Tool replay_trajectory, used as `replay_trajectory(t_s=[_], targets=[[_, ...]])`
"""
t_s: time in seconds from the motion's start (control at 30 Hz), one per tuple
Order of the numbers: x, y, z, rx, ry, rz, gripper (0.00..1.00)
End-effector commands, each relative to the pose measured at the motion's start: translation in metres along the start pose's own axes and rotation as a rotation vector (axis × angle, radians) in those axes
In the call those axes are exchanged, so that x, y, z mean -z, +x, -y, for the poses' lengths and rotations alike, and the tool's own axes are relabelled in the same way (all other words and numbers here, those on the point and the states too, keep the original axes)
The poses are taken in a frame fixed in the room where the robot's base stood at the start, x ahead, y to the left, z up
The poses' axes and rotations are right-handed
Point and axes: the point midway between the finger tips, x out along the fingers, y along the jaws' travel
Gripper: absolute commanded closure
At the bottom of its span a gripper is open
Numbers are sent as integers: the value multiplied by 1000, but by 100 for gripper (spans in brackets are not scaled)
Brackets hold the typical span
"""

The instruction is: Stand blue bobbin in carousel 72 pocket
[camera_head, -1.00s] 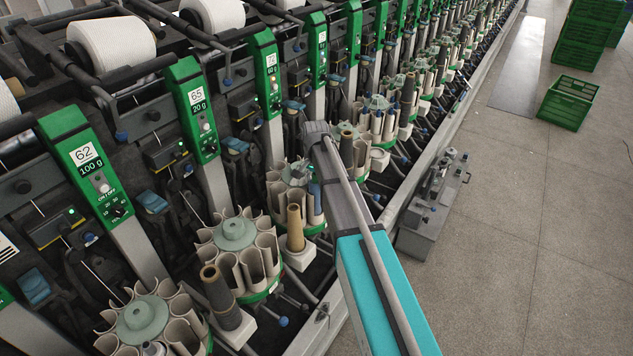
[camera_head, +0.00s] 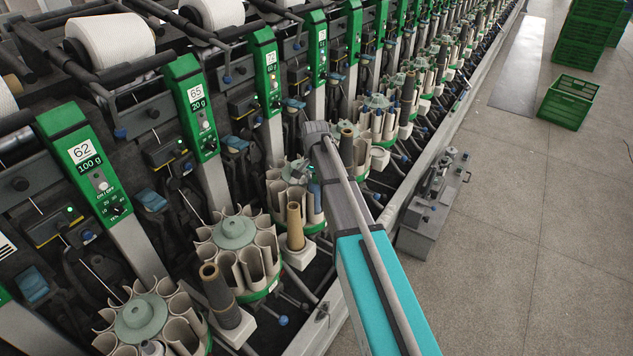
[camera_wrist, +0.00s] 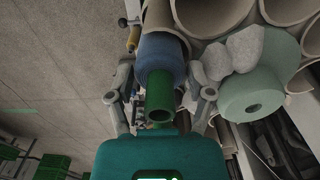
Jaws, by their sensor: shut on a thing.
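The blue bobbin (camera_wrist: 163,62) has blue yarn on a green tube, whose open end points toward the wrist camera. My gripper (camera_wrist: 161,97) is shut on it, with one finger on each side. The carousel at the 72 sign (camera_head: 271,58) has a ring of beige pockets (camera_head: 276,196). In the wrist view, beige pocket walls (camera_wrist: 205,17) and a pale green hub (camera_wrist: 252,92) lie to the right of the bobbin. The bobbin's far end is at the pocket rims; I cannot tell whether it is inside one. In the head view my arm largely hides the gripper.
A tan cone (camera_head: 295,226) stands on a holder in front of this carousel. The carousel at 65 (camera_head: 236,234) is nearer, with a brown cone (camera_head: 218,290) before it. A grey metal unit (camera_head: 432,207) stands beside the rail. The floor at right is open, with green crates (camera_head: 568,102) beyond.

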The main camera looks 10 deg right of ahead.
Motion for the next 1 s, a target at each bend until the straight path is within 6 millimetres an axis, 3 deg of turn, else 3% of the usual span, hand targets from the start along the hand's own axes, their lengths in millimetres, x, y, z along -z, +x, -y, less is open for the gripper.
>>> replay_trajectory(t_s=[0.1,0.13,0.3,1.0], targets=[[0,0,0,0,0,0,70],[0,0,0,0,0,0,27],[0,0,0,0,0,0,0],[0,0,0,0,0,0,0]])
